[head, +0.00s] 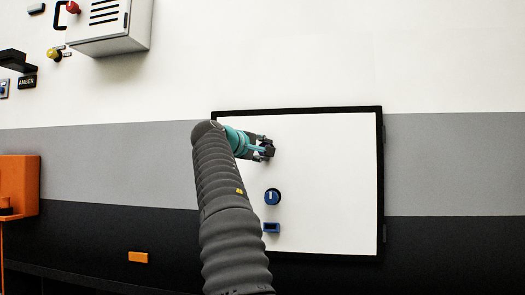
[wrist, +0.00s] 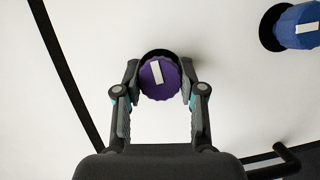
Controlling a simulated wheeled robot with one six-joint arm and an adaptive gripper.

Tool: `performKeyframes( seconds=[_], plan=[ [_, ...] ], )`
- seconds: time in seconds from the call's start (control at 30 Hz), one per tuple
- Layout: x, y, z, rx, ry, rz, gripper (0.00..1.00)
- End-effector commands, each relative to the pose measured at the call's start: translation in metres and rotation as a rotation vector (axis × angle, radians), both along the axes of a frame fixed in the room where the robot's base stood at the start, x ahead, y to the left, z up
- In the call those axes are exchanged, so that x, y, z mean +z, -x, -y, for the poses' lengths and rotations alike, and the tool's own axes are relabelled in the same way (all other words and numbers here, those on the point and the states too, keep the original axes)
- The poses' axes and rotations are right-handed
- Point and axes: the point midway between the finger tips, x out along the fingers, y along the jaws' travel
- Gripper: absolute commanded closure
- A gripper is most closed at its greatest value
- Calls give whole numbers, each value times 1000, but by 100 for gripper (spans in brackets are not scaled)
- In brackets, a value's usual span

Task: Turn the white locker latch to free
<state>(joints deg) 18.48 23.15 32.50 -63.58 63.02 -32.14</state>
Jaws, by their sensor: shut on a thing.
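The white locker door (head: 330,180) has a black frame and sits low on the wall in the head view. A purple round knob (wrist: 160,88) with a white pointer mark, which looks like the latch, stands on the white door. In the wrist view the mark is close to upright. My gripper (wrist: 160,75) is shut on this knob, one finger on each side. In the head view my gripper (head: 266,149) is at the upper left of the door and mostly hides the knob.
A blue knob (head: 272,196) with a white mark is below my gripper on the door; it also shows in the wrist view (wrist: 298,27). An orange box (head: 18,185) and a grey cabinet (head: 110,25) are on the wall to the left.

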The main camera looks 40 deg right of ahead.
Motion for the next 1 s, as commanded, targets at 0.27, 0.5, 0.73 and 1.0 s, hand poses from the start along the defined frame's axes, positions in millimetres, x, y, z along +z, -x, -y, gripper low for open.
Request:
performKeyframes(
  seconds=[0.27,0.5,0.73,1.0],
  plan=[
    [-1,1,1,-3,-33,35,95],
    [-1,1,1,-3,-35,39,95],
    [-1,0,1,-3,-35,38,40],
    [0,0,-1,0,-34,39,34]
  ],
)
